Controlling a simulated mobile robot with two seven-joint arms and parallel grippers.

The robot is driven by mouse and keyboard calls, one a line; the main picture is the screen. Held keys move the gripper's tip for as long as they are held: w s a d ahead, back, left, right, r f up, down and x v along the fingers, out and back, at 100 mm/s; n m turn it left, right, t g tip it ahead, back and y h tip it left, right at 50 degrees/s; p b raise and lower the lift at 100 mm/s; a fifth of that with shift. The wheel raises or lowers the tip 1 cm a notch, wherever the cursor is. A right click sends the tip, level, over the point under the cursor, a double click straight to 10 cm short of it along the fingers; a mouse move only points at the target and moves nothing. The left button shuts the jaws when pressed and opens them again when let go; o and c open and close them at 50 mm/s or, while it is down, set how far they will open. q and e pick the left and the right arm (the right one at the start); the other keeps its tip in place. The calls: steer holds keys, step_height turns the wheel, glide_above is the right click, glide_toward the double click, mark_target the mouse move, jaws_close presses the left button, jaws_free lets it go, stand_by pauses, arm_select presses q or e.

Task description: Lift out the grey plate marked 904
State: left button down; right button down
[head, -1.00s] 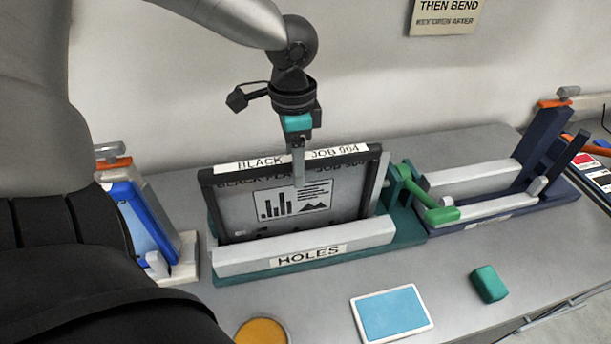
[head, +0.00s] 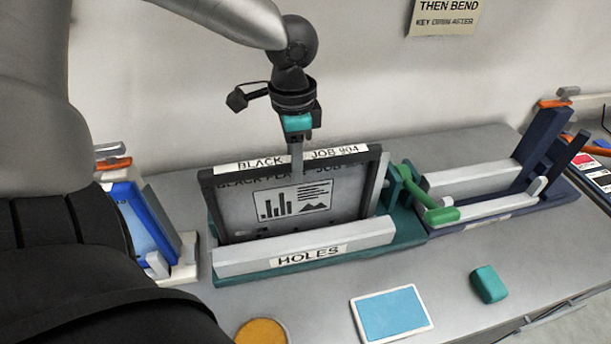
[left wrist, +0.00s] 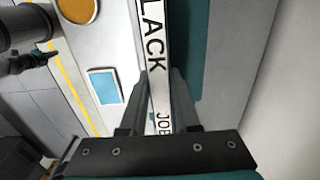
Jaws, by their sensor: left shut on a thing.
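The grey plate marked BLACK PLATE JOB 904 (head: 345,205) stands upright in a green fixture (head: 290,267), behind a pale bar labelled HOLES (head: 365,236). It has a dark frame, a white label along its top edge and a printed chart panel. My left gripper (head: 298,168) points down from above and is shut on the middle of the plate's top edge, covering part of the lettering. In the left wrist view the labelled edge (left wrist: 152,45) runs between the fingers (left wrist: 158,100). The plate's lower edge is hidden behind the bar. My right gripper is not in view.
A green-handled lever (head: 440,214) is at the fixture's right end. A dark blue fixture (head: 530,160) stands farther right and a blue-framed one (head: 145,225) at left. A blue card (head: 394,314), a green block (head: 488,285) and an orange disc (head: 262,332) lie in front.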

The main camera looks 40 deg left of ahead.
arm_select(q)
step_height(320, 180, up, 11)
steer(key=p, duration=1)
steer(key=shift+r, duration=0.1)
